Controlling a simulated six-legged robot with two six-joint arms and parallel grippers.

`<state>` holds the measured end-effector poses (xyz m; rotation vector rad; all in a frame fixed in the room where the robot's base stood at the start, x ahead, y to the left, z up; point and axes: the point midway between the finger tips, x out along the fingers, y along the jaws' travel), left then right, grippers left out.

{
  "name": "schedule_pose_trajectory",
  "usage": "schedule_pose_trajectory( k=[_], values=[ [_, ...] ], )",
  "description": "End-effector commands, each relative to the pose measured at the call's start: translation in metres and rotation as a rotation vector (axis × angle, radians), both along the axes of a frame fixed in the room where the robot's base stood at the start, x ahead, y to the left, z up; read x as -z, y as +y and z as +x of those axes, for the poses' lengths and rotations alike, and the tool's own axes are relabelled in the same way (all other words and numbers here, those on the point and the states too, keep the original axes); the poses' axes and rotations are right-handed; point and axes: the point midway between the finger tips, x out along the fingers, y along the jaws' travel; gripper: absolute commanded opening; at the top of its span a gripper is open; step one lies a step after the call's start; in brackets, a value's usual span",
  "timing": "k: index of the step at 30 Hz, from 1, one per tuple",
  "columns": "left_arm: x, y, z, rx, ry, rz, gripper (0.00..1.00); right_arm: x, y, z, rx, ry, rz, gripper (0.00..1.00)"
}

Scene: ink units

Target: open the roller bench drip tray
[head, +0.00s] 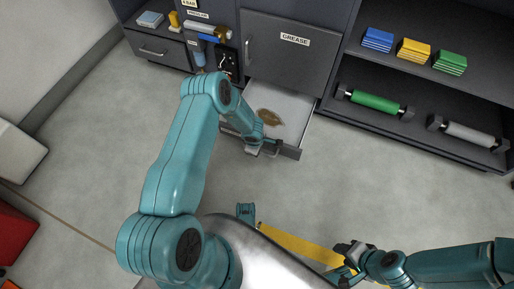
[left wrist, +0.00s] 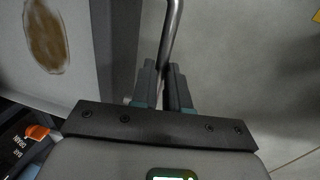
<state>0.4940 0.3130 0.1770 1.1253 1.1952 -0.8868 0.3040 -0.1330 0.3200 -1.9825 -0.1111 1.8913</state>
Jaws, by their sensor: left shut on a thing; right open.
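The drip tray (head: 296,107) is a grey drawer low in the bench, pulled out, with a brown stain on its pale floor. It also shows in the left wrist view (left wrist: 84,28), at the upper left. My left gripper (head: 267,148) is at the tray's front. In the left wrist view, my left gripper (left wrist: 166,70) is shut on the tray's bar handle (left wrist: 171,28), and the bar runs up between the fingers.
Above the tray is a closed door labelled GREASE (head: 290,45). A shelf to the right holds coloured stacks and a green roller (head: 375,103) and a grey roller (head: 468,134). A closed drawer (head: 157,49) is at the left.

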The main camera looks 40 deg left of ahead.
Motion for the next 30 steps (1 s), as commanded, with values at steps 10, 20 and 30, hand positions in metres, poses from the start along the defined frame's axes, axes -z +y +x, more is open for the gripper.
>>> schedule_pose_trajectory(
  k=[10, 20, 30],
  values=[
    [-0.001, 0.002, 0.007, -0.001, -0.003, 0.003, 0.0, 0.0, 0.0, 0.0, 0.0, 0.0, 0.0, 0.43],
    [-0.001, 0.002, 0.006, 0.0, -0.002, 0.003, 0.4, 0.0, 0.0, 0.0, 0.0, 0.0, 0.0, 0.43],
    [-0.039, 0.0, 0.0, 0.002, -0.003, 0.002, 0.4, -0.02, 0.003, -0.003, -0.012, 0.006, 0.002, 0.43]
  ],
)
